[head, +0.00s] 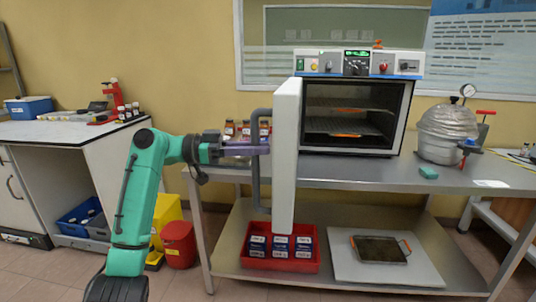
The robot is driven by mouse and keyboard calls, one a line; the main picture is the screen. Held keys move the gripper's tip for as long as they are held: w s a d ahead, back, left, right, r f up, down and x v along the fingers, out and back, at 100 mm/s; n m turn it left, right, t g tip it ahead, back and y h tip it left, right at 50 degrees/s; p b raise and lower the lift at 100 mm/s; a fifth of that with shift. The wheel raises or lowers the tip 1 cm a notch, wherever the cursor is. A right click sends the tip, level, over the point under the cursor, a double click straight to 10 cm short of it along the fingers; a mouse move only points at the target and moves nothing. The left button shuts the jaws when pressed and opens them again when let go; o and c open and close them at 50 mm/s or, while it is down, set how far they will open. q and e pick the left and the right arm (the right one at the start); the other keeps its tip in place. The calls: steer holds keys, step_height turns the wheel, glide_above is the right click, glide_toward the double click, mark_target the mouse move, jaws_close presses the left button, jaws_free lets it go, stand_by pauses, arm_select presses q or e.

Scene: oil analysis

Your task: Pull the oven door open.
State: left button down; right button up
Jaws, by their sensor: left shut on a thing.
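The oven (409,110) stands on the steel table with a control panel on top. Its white door (287,160) is swung well open on the left side and points toward me, seen nearly edge-on. The oven's inside shows, with two wire shelves (340,126) and an orange glow. A dark bar handle (256,190) stands upright on the door's left side. My left gripper (258,146) is shut on the handle at its upper part. My right gripper is not in view.
Small bottles (230,128) stand behind the handle. The lower shelf holds a red tray (309,264) of boxes. A red bin (179,244) stands left of the table.

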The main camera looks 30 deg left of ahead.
arm_select(q)
steer(key=shift+s+a+f, duration=0.1)
steer(key=shift+s+a, duration=0.1)
steer(key=shift+a, duration=0.85)
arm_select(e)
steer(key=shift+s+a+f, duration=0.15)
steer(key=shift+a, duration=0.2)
arm_select(q)
steer(key=c, duration=1)
jaws_free()
steer(key=shift+s, duration=0.1)
steer(key=shift+a, duration=0.15)
steer(key=b+v, duration=0.1)
steer(key=v, duration=1.3)
steer(key=shift+s+a, duration=0.1)
steer(key=shift+a, duration=0.1)
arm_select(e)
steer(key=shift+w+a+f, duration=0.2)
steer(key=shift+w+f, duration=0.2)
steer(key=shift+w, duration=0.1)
